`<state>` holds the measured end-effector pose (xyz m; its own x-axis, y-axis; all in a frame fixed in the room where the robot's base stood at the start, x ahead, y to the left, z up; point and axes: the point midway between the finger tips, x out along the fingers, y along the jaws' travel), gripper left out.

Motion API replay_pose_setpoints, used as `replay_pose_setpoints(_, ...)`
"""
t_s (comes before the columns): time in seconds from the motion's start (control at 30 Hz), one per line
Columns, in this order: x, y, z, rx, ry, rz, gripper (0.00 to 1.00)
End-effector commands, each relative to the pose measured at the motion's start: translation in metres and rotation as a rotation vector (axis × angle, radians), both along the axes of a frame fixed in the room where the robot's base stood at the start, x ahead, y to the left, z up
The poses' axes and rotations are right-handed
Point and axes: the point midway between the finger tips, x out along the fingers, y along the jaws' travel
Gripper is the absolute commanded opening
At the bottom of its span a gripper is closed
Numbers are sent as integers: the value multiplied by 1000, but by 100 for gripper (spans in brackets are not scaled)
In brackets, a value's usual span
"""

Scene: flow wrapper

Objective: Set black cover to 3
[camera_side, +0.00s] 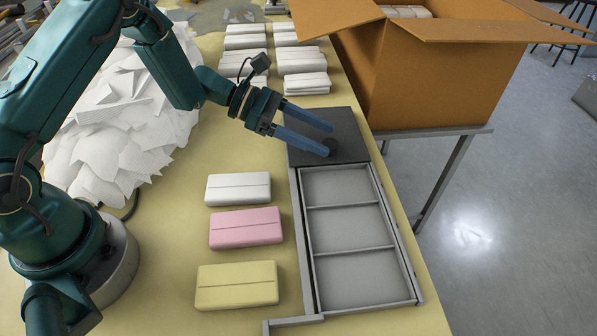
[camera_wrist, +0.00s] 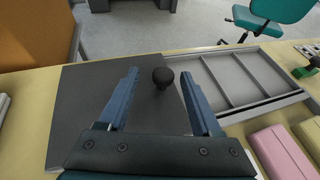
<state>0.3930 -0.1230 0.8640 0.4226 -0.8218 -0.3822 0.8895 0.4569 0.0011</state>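The black cover (camera_side: 298,153) lies flat at the far end of the grey tray (camera_side: 304,232), and it fills the left of the wrist view (camera_wrist: 85,92). Its round black knob (camera_wrist: 163,80) stands near the cover's edge on the tray side. Three tray compartments show uncovered. My gripper (camera_side: 331,141) is open, with its two blue fingers apart over the cover. In the wrist view my gripper (camera_wrist: 160,73) has the knob between its fingertips, with a gap on each side. Neither finger is clearly touching the knob.
White (camera_side: 238,189), pink (camera_side: 246,229) and yellow (camera_side: 237,286) packs lie in a row left of the tray. White pack stacks (camera_side: 302,61) stand behind the cover. An open cardboard box (camera_side: 440,75) is at the back right. A white paper heap (camera_side: 120,130) lies left.

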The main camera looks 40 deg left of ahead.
Motion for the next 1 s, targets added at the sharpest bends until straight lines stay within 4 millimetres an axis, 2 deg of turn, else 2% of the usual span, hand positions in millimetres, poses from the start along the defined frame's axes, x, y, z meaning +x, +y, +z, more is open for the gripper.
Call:
replay_pose_setpoints(0.47,-19,41,19,0,-2,5,66)
replay_pose_setpoints(0.83,-21,41,20,1,-2,-2,66)
replay_pose_setpoints(0.93,-18,38,33,12,-39,-15,66)
replay_pose_setpoints(1.0,-15,33,52,27,-90,-30,66)
